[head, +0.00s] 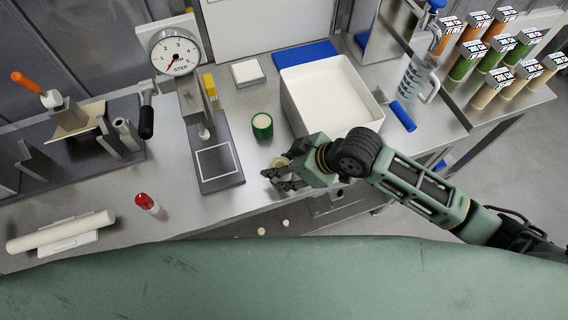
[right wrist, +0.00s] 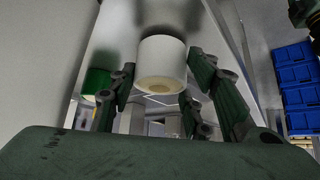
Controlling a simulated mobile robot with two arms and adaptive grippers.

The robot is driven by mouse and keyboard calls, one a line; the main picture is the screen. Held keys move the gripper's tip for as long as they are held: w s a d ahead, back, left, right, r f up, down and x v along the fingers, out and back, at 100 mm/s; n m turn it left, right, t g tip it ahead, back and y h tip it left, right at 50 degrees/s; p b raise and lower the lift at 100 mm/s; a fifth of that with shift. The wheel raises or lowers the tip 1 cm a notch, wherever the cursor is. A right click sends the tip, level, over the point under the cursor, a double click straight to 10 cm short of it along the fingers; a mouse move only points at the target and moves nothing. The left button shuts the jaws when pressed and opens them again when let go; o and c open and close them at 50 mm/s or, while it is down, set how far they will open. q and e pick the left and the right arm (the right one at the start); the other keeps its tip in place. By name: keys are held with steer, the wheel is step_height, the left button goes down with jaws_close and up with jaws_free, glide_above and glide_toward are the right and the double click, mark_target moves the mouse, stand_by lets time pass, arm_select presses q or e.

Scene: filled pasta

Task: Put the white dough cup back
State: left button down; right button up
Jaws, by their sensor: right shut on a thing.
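My right gripper (head: 281,173) is shut on the white dough cup (head: 278,162) near the front edge of the bench. In the right wrist view the white cup (right wrist: 161,62) sits between the fingers of the right gripper (right wrist: 163,85), its pale end facing the camera. In the head view my gripper hides much of the cup. A green cup (head: 262,126) with pale contents stands on the bench behind and left of my gripper; it also shows at the left of the right wrist view (right wrist: 97,82). My left gripper is not in view.
A dial press (head: 217,165) stands left of the green cup. A large white tray (head: 372,107) is behind my right gripper, with a blue-handled tool (head: 403,116) to its right. A red-capped shaker (head: 145,202) and rolling pin (head: 62,232) lie left. Bench around the green cup is clear.

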steer(key=shift+f, duration=0.15)
steer(key=o, duration=1.1)
steer(key=shift+d+r, duration=0.25)
steer(key=shift+r, duration=0.05)
steer(key=b+v, duration=0.1)
steer(key=v, duration=1)
steer(key=shift+s+r, duration=0.15)
steer(key=shift+s, duration=0.05)
